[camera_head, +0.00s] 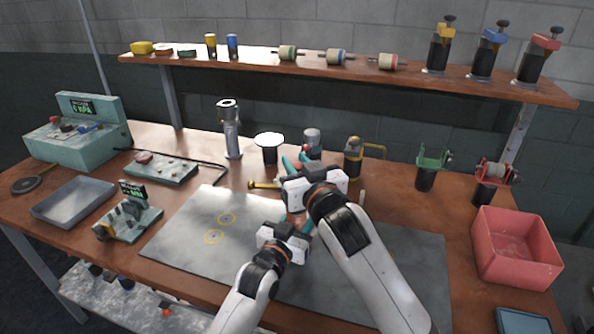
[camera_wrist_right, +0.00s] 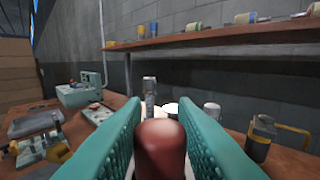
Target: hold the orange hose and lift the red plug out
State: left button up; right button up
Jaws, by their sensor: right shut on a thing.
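The red plug (camera_wrist_right: 160,150) fills the space between the teal fingers of my right gripper (camera_wrist_right: 160,140) in the right wrist view, and the gripper is shut on it. In the head view my right gripper (camera_head: 294,163) is over the back part of the grey mat, its fingers pointing away from me. My left gripper (camera_head: 298,222) is just below and in front of it. A little of the orange hose (camera_head: 289,216) shows by the left fingers. The hose is mostly hidden by my grippers, and I cannot tell whether the left fingers are shut on it.
The grey mat (camera_head: 185,235) is mostly bare on its left. Behind the grippers stand a white-topped black cup (camera_head: 269,150) and a brass-topped canister (camera_head: 353,158). A red bin (camera_head: 512,250) is at the right, a grey tray (camera_head: 73,201) at the left. A shelf (camera_head: 400,78) runs behind.

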aim_at(297, 164)
notch_tip(297, 164, up, 10)
jog(key=shift+f, duration=0.15)
pick_arm(q)
jog(key=o, duration=1.3)
